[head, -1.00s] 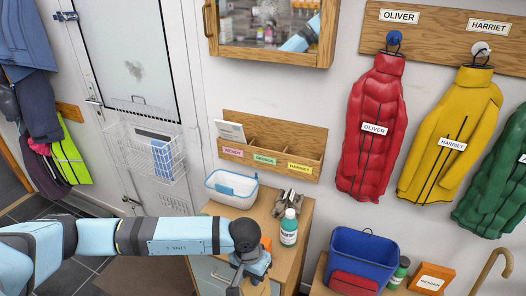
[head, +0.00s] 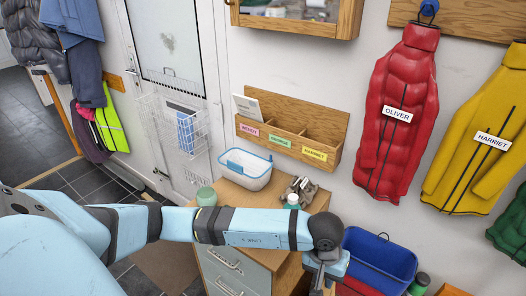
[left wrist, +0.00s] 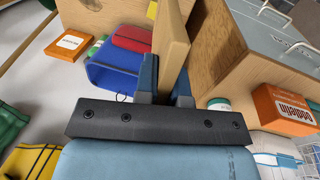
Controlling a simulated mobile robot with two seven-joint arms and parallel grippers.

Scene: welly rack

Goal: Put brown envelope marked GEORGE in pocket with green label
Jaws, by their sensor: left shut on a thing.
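My left gripper (head: 322,272) is low in the head view, in front of the drawer cabinet. In the left wrist view its fingers (left wrist: 167,82) are shut on a flat tan-brown thing (left wrist: 174,38), seen nearly edge-on, which appears to be the brown envelope. No name on it can be read. The wooden wall rack (head: 322,118) has three pockets with pink, green and yellow labels. The green label (head: 280,142) is on the middle pocket. A pale card (head: 246,106) stands in the pink-labelled left pocket. My right gripper is out of view.
On the cabinet (head: 235,265) below the rack are a white tub with blue rim (head: 245,174), a green-topped jar (head: 206,196), grey gloves (head: 300,187) and a bottle (head: 292,201). A blue bin (head: 380,260) stands at right. A red coat (head: 397,115) hangs right of the rack.

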